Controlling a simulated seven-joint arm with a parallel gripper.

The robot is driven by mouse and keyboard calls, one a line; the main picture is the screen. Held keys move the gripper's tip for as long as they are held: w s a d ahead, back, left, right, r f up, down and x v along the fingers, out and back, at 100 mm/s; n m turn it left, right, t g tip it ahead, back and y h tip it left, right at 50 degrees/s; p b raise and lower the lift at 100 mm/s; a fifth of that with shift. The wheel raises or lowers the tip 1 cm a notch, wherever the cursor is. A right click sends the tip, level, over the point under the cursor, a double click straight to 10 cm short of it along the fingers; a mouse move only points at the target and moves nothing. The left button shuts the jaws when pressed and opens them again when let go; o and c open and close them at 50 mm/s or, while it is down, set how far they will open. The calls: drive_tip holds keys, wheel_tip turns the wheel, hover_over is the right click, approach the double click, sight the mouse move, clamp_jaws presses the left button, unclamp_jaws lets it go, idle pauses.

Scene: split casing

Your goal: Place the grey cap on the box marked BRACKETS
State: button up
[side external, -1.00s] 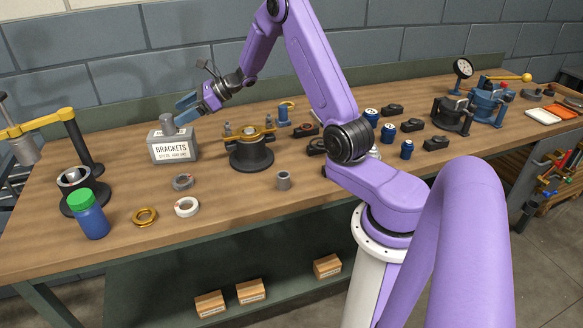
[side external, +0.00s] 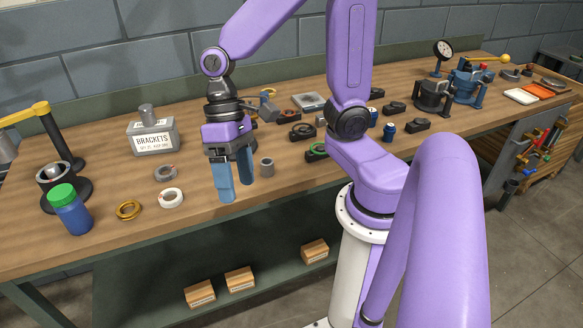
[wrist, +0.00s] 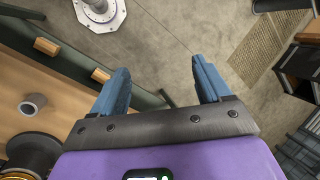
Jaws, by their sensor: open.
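The grey box marked BRACKETS (side external: 153,140) stands upright toward the back left of the bench in the side view, its label facing the camera. A grey cylindrical cap (side external: 147,112) sits upright on top of the box, and nothing is holding it. My gripper (side external: 235,190) points down over the front of the bench, to the right of the box and well apart from it. Its blue fingers are spread and empty. In the wrist view the gap between the fingers (wrist: 160,84) shows only floor and the bench edge. The box is outside the wrist view.
A small grey hollow cylinder (side external: 266,167) stands just right of my fingers. A white ring (side external: 171,198), a grey ring (side external: 165,173) and a brass nut (side external: 128,210) lie left. A green-capped blue bottle (side external: 70,212) stands at far left. Black fixtures fill the bench to the right.

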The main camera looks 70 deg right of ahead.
drive_tip(key=s+d+n+t+h, duration=0.3)
drive_tip(key=s+d+n, duration=0.2)
drive_tip(key=s+n, duration=0.3)
drive_tip(key=shift+s+d+n, duration=0.2)
drive_tip(key=shift+d+n, duration=0.15)
drive_tip(key=shift+n, duration=1.35)
